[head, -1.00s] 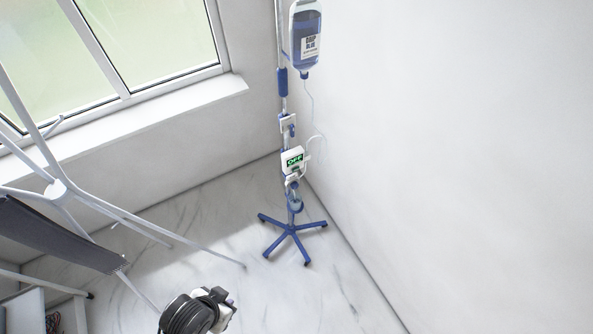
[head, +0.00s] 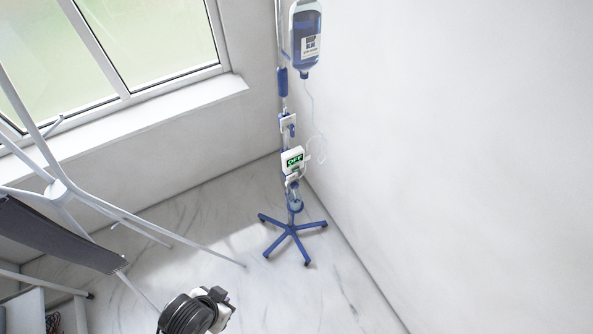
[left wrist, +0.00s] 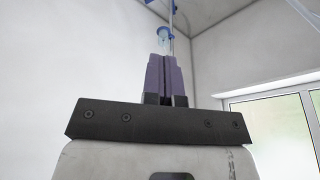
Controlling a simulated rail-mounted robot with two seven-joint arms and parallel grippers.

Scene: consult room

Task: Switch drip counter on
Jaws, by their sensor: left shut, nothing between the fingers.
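The drip counter (head: 292,161) is a white box with a green-lit display that reads OFF, fixed on the pole of a drip stand (head: 288,228) with a blue five-legged base. A bottle of blue liquid (head: 306,45) hangs at the top of the stand, with a thin tube below it. My left gripper (head: 218,296) is at the bottom of the head view, well short of the stand. In the left wrist view its two purple-grey fingers (left wrist: 166,78) are together and empty, with part of the stand beyond them. My right gripper is not in view.
A window with a white sill (head: 125,120) is at the left. A white metal frame with a dark grey panel (head: 62,232) stands at the lower left. Bare wall is on the right. The marble floor (head: 215,232) between my gripper and the stand is mostly clear.

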